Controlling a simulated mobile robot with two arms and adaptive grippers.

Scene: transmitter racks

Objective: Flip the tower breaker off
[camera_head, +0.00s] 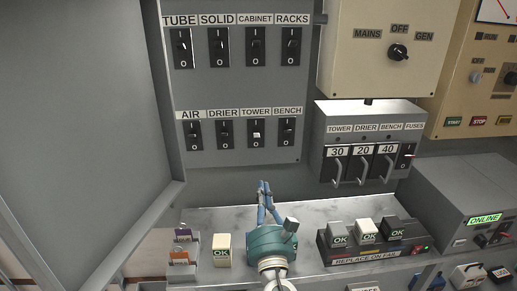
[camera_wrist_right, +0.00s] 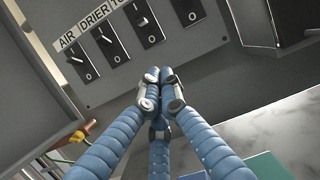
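The tower breaker (camera_head: 255,133) is a black switch in the lower row of the grey panel, under the label TOWER, between DRIER and BENCH. Its pale lever tip shows around the middle of the switch, lower than its neighbours' levers, above the 0 mark. It also shows near the top edge of the right wrist view (camera_wrist_right: 143,22). My right gripper (camera_head: 264,187) has blue fingers pointing up, below and a little right of the tower breaker and apart from it. Its fingertips are together and empty in the right wrist view (camera_wrist_right: 160,76). My left gripper is not in view.
The AIR (camera_head: 194,134), DRIER (camera_head: 225,133) and BENCH (camera_head: 287,132) breakers flank the tower breaker. A fuse box (camera_head: 366,115) with handles juts out at right. Fuse blocks on a dark tray (camera_head: 372,258) and a loose OK block (camera_head: 222,250) stand on the shelf.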

